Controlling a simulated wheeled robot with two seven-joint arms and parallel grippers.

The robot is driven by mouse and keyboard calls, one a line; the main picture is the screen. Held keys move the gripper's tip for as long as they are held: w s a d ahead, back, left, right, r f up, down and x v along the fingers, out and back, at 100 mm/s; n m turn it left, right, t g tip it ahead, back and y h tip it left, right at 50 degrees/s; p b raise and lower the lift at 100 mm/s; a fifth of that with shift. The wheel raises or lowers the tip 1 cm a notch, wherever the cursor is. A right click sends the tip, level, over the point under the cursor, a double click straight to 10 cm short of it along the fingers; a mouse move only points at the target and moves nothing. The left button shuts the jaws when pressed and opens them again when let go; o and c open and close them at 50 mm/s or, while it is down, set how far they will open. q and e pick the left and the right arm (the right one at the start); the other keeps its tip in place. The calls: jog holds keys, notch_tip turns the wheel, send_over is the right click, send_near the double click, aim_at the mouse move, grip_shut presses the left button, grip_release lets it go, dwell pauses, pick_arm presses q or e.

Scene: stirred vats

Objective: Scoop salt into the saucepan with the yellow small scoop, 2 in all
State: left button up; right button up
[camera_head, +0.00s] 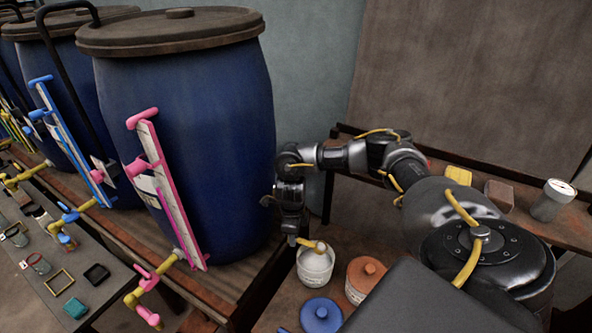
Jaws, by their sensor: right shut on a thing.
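My right gripper (293,238) points down at the left rim of a white pot (316,268). It is shut on the yellow small scoop (312,245), whose yellow part shows at the pot's mouth. The scoop's bowl is hard to make out, and I cannot tell whether it holds salt. The white pot stands open and upright; its contents are too small to tell. I cannot pick out a saucepan in this view. My left gripper is not in view.
An orange lidded pot (362,280) stands right of the white pot. A blue round knobbed lid (321,316) is in front. Large blue vats (220,130) with a pink gauge (172,190) stand left. A metal canister (553,200) and a yellow block (458,175) are on the back shelf.

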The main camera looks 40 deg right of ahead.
jog(key=shift+w+a+r+g+h+p, duration=0.15)
jog(key=shift+r+g+p, duration=0.05)
jog(key=shift+r, duration=0.1)
jog(key=shift+w+a+r+g+h+p, duration=0.1)
jog(key=shift+r+g+h+p, duration=0.1)
jog(key=shift+r, duration=0.1)
jog(key=r+g+p, duration=0.1)
jog(key=p, duration=0.2)
jog(key=shift+w+h, duration=0.1)
jog(key=shift+h, duration=0.25)
jog(key=shift+w+a+r+g+p, duration=0.1)
jog(key=shift+r+g+p, duration=0.2)
jog(key=shift+p, duration=0.7)
jog(key=shift+h, duration=0.3)
